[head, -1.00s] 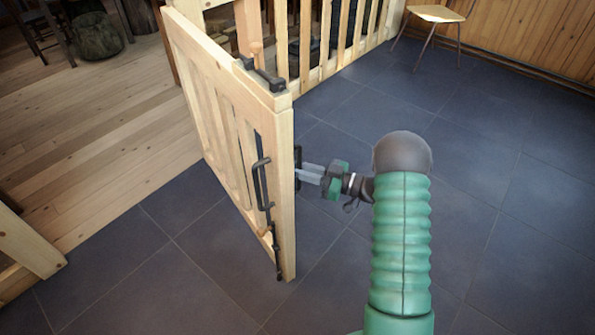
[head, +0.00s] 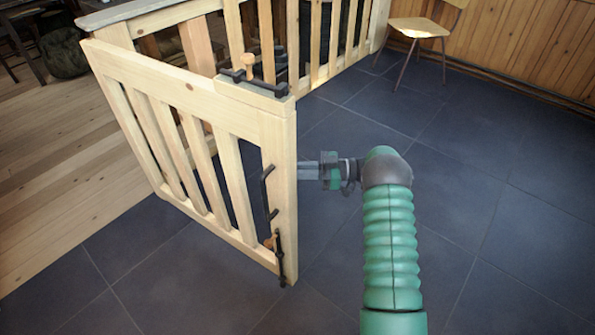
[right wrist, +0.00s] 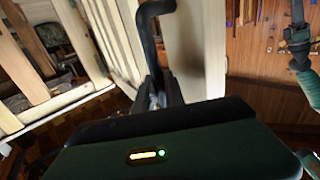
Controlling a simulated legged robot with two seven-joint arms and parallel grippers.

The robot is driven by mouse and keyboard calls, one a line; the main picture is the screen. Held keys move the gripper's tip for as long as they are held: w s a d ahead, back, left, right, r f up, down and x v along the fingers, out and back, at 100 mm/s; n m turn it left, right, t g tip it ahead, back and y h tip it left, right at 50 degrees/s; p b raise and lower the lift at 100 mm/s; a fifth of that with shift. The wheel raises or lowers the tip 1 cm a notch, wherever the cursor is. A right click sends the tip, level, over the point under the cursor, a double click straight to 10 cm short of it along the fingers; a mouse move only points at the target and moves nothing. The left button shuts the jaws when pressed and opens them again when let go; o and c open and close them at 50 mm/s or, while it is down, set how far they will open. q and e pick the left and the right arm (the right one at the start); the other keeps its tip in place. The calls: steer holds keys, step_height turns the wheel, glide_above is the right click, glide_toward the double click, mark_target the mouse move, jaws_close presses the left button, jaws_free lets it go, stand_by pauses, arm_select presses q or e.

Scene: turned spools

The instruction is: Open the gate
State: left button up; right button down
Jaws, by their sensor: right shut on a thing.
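The gate (head: 230,122) is pale slatted wood and stands swung out at an angle over dark floor tiles. Its near face carries a black pull handle (head: 267,188), with a black bolt with a wooden knob (head: 277,243) low down. A black latch with a wooden knob (head: 248,66) sits at the top. My right gripper (head: 305,169) reaches the gate's far side at its free edge. In the right wrist view, its fingers (right wrist: 160,92) are shut on a black handle (right wrist: 149,35). In the head view the gate edge hides this grip. My left gripper (right wrist: 297,32) appears small in the right wrist view; its jaws are unclear.
A slatted fence (head: 320,45) runs behind the gate. A wooden chair (head: 420,28) stands at the back right by a panelled wall (head: 530,45). The tiles right of and in front of the gate are clear. Plank floor (head: 50,190) lies to the left.

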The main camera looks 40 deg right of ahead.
arm_select(q)
steer(key=shift+w+d, duration=0.1)
steer(key=shift+d, duration=0.2)
arm_select(e)
steer(key=shift+w+d, duration=0.2)
steer(key=shift+d, duration=0.1)
arm_select(q)
steer(key=shift+a+f, duration=0.1)
arm_select(e)
steer(key=c, duration=1.4)
jaws_free()
steer(key=shift+w, duration=0.1)
